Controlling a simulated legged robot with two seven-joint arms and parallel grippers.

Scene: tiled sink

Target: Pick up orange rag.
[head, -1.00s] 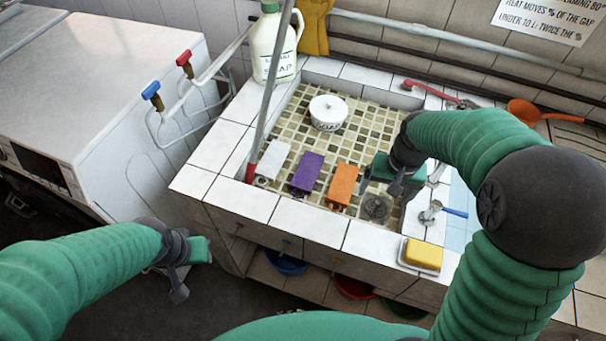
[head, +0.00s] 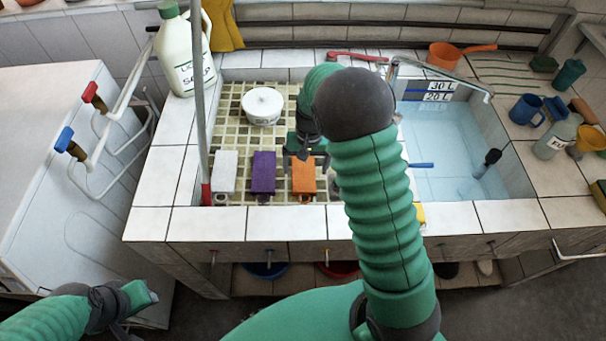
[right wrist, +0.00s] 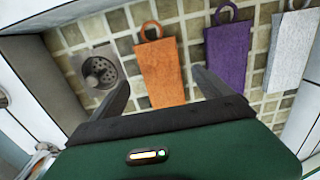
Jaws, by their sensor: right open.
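The orange rag (head: 303,176) hangs or lies at the front of the tiled basin, rightmost of three rags. In the right wrist view the orange rag (right wrist: 161,72) has a loop at its top and lies between and beyond my fingers. My right gripper (head: 306,154) is open and empty, just behind and above the orange rag in the head view. Its two fingers also show in the right wrist view (right wrist: 160,92). My left gripper (head: 140,297) is at the lower left, away from the sink; its jaws are unclear.
A purple rag (head: 263,173) and a white rag (head: 224,171) are left of the orange one. A white pot (head: 262,106) stands behind them. A grey pole (head: 199,95) rises at the left. A water-filled basin (head: 450,150) is at the right. A drain (right wrist: 100,72) is beside the orange rag.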

